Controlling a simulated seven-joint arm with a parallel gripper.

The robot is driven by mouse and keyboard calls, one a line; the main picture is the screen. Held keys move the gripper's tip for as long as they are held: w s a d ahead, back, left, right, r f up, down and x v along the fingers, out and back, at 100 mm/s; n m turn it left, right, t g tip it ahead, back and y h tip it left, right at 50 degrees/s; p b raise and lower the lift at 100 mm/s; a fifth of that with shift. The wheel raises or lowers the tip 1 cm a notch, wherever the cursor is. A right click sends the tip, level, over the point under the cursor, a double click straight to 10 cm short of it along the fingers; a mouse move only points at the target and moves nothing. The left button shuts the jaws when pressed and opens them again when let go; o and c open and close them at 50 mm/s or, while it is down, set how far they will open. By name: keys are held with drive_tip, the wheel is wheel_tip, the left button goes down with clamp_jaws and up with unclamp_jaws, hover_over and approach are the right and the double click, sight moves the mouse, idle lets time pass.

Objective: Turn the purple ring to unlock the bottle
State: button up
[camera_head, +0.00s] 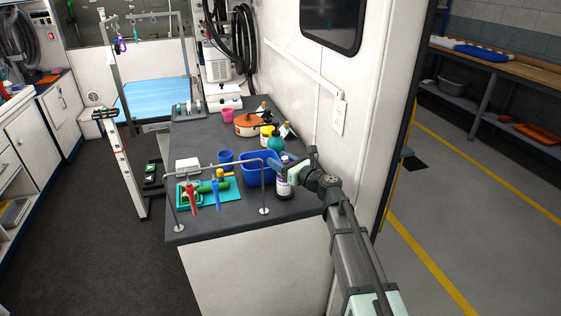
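A dark bottle with a pale label (284,188) stands upright on the grey counter (240,210), near its right edge by the van wall. My gripper (292,167) reaches in from the right at the height of the bottle's top and overlaps it in the picture. The purple ring cannot be made out clearly, as the gripper covers much of the bottle's neck. At this size I cannot tell whether the fingers touch the bottle or how far apart they are.
A blue bin (254,174) stands just left of the bottle. A teal tray (190,194), a teal round bottle (275,143) and an orange-brown pot (247,125) are nearby. The counter's front strip is clear.

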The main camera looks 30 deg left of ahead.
drive_tip(key=c, duration=0.5)
drive_tip(key=shift+n+g, duration=0.4)
drive_tip(key=n+g, duration=0.1)
drive_tip(key=g, duration=0.1)
drive_tip(key=shift+a+n+g+y, duration=0.1)
drive_tip(key=shift+n+g+y, duration=0.3)
drive_tip(key=shift+s+n+g, duration=0.2)
drive_tip(key=shift+n+g, duration=0.6)
drive_tip(key=shift+g, duration=0.45)
drive_tip(key=shift+s+n+g, duration=0.2)
drive_tip(key=shift+n+g, duration=0.6)
drive_tip(key=shift+g, duration=0.45)
drive_tip(key=shift+s+g, duration=0.1)
drive_tip(key=shift+g, duration=0.2)
drive_tip(key=o, duration=1)
